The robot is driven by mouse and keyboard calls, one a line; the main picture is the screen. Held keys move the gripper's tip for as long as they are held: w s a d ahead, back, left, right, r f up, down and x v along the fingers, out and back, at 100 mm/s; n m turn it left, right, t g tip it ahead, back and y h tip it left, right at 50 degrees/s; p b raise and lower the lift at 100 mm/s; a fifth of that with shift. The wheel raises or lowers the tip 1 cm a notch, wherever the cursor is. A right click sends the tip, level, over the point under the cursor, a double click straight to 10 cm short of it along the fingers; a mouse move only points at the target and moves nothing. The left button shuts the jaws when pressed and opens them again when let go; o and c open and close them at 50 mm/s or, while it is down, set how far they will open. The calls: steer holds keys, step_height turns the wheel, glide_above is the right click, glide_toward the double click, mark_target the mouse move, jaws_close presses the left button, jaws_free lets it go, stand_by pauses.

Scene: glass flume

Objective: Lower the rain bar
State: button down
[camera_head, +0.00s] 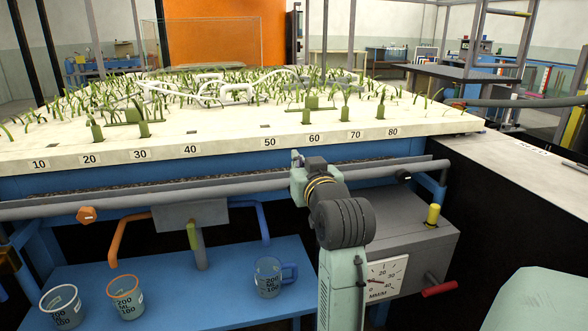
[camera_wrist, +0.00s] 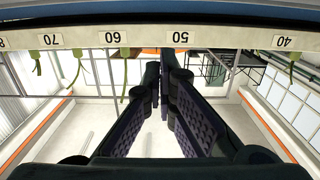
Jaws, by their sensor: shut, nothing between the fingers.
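My gripper (camera_wrist: 164,66) is shut and empty in the wrist view, its two dark padded fingers converging. In the head view my wrist end (camera_head: 300,178) is in front of the bed's front edge, between the 50 and 60 labels; the fingers are hidden or too small to tell there. No part is marked as the rain bar. A thin pale tube (camera_head: 215,90) runs among the plants on the bed, and a long grey pipe (camera_head: 130,198) runs along the bed's front. I cannot tell whether either is the rain bar.
The white planted bed (camera_head: 230,143) has number labels along its front. An orange knob (camera_head: 86,214) is on the pipe.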

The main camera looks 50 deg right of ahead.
steer(key=shift+x, duration=1.05)
steer(key=shift+w+d+f+p, duration=0.1)
steer(key=shift+w+f+p, duration=0.1)
steer(key=shift+f, duration=0.4)
steer(key=shift+w+d+f+p, duration=0.1)
steer(key=shift+w+f, duration=0.1)
steer(key=shift+f, duration=0.4)
steer(key=shift+w+f, duration=0.15)
steer(key=shift+f, duration=0.65)
step_height(320, 180, down, 5)
steer(key=b, duration=0.2)
steer(key=shift+r+b, duration=0.15)
steer(key=shift+b, duration=0.25)
